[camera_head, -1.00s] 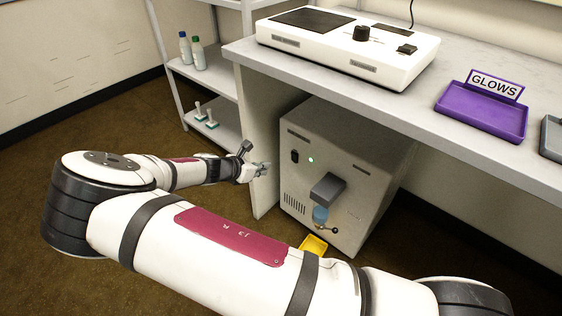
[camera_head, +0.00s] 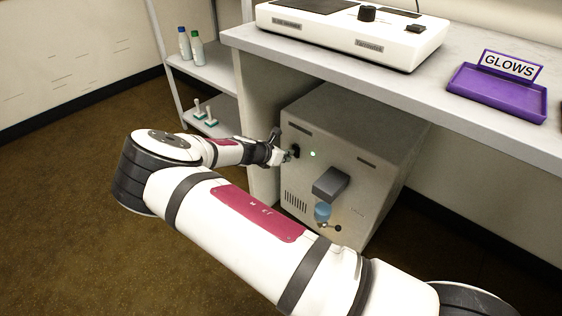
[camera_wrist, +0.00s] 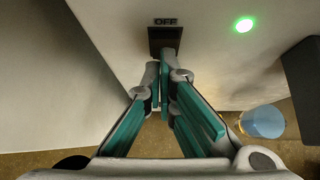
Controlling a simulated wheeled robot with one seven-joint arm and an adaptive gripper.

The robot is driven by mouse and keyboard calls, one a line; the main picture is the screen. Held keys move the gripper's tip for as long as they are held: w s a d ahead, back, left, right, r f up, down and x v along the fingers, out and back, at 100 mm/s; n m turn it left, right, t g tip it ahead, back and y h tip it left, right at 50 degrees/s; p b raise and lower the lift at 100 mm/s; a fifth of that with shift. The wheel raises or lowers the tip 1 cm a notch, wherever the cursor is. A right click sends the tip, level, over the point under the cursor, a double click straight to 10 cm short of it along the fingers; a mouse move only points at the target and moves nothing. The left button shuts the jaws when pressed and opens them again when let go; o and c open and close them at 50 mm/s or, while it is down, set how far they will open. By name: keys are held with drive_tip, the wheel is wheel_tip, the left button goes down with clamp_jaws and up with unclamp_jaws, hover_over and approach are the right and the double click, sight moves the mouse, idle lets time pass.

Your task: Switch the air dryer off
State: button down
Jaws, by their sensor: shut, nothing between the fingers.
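The air dryer (camera_head: 345,150) is a grey-white box under the bench. A green light (camera_head: 313,154) glows on its front; it also shows in the wrist view (camera_wrist: 244,25). The dark switch (camera_wrist: 165,37) sits under an "OFF" label (camera_wrist: 166,21) in the wrist view. My gripper (camera_head: 293,153) is at the switch, at the upper left of the dryer's front. In the wrist view my gripper (camera_wrist: 166,66) is shut and empty, its fingertips just below or against the switch. I cannot tell if they touch. The fingers hide the switch's lower edge.
A dark block (camera_head: 331,183) juts from the dryer's front, with a blue bowl (camera_head: 322,211) and a small lever (camera_head: 331,227) below. The bench top (camera_head: 440,95) overhangs the dryer. The bench's side panel (camera_head: 262,140) stands close to the left of my gripper.

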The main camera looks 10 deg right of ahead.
drive_tip(key=shift+d, duration=0.1)
idle(0.3)
drive_tip(key=r+p, duration=0.1)
drive_tip(key=p, duration=0.2)
drive_tip(key=shift+w+d+r+g+y, duration=0.2)
drive_tip(key=shift+r+g+y, duration=0.1)
drive_tip(key=shift+r, duration=0.1)
idle(0.3)
